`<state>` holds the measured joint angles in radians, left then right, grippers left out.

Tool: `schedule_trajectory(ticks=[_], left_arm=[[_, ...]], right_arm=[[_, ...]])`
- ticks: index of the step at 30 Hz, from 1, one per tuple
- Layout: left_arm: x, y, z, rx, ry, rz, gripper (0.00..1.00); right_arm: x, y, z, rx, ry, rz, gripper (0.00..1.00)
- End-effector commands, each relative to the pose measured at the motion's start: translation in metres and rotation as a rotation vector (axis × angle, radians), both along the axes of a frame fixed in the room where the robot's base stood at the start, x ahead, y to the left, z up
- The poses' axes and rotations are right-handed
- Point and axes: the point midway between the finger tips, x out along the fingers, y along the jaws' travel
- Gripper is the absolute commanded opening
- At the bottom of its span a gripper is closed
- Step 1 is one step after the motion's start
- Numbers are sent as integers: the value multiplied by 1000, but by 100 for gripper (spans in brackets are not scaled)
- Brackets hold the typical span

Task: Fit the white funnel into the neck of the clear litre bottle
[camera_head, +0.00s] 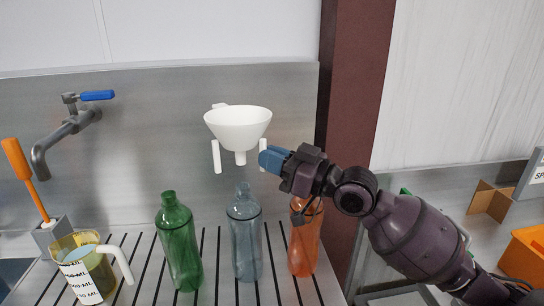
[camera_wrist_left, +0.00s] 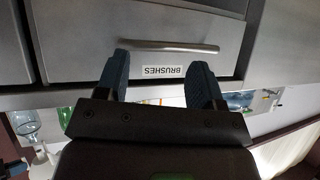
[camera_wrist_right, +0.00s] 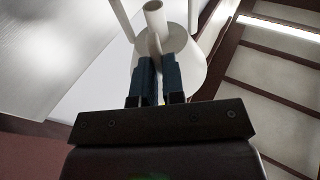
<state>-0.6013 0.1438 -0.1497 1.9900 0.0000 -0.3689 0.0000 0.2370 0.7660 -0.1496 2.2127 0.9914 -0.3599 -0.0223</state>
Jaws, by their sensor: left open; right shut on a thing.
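The white funnel (camera_head: 238,126) is held upright in the air, its spout pointing down, with white legs hanging at its sides. My right gripper (camera_head: 270,160) is shut on the funnel's right-hand leg. In the right wrist view the funnel (camera_wrist_right: 181,36) shows from below, and the blue fingers (camera_wrist_right: 158,78) pinch a thin white part. The clear litre bottle (camera_head: 244,240) stands upright on the slatted rack, its neck a little below the spout and apart from it. My left gripper (camera_wrist_left: 165,80) is open and empty before a drawer; it is outside the head view.
A green bottle (camera_head: 178,245) and an orange bottle (camera_head: 305,245) stand close on either side of the clear bottle. A measuring jug (camera_head: 82,272) stands at the left, below a tap (camera_head: 70,130). A dark red post (camera_head: 352,80) rises behind my right arm.

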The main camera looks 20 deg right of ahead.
Motion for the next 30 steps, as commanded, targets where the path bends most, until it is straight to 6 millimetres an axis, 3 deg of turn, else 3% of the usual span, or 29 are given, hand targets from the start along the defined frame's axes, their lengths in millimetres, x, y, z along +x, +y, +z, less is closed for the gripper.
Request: schedule_trajectory(ticks=[15,30], left_arm=[[-1,-1,-25,-1,8,-2,62],[-7,0,-30,-1,21,2,62]], right_arm=[[0,0,-34,-2,1,-1,0],[0,0,-37,-1,-1,0,0]])
